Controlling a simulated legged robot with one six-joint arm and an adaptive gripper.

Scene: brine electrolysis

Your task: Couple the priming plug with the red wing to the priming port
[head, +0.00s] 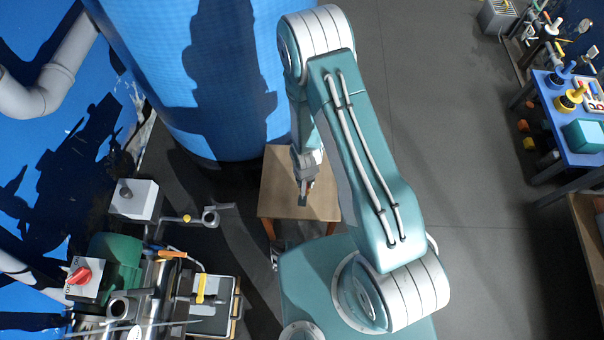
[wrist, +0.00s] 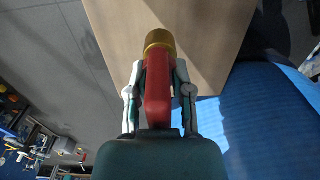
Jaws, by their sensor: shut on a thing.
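My gripper (wrist: 158,92) is shut on the priming plug with the red wing (wrist: 157,98), seen in the wrist view. The plug's red wing lies between the two fingers, and its round brass end (wrist: 159,40) points away from the palm. In the head view my gripper (head: 304,186) hangs over the small wooden table, and only a little red shows at its tip. The priming port cannot be made out for certain. An open grey pipe mouth (head: 119,307) shows on the pump assembly at the lower left.
The wooden table (head: 281,192) stands beside a large blue tank (head: 225,80). Left of it are a grey pipe fitting (head: 210,217), a green motor (head: 115,258) and a box with a red switch (head: 82,278). A blue bench (head: 557,110) stands far right, with open floor between.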

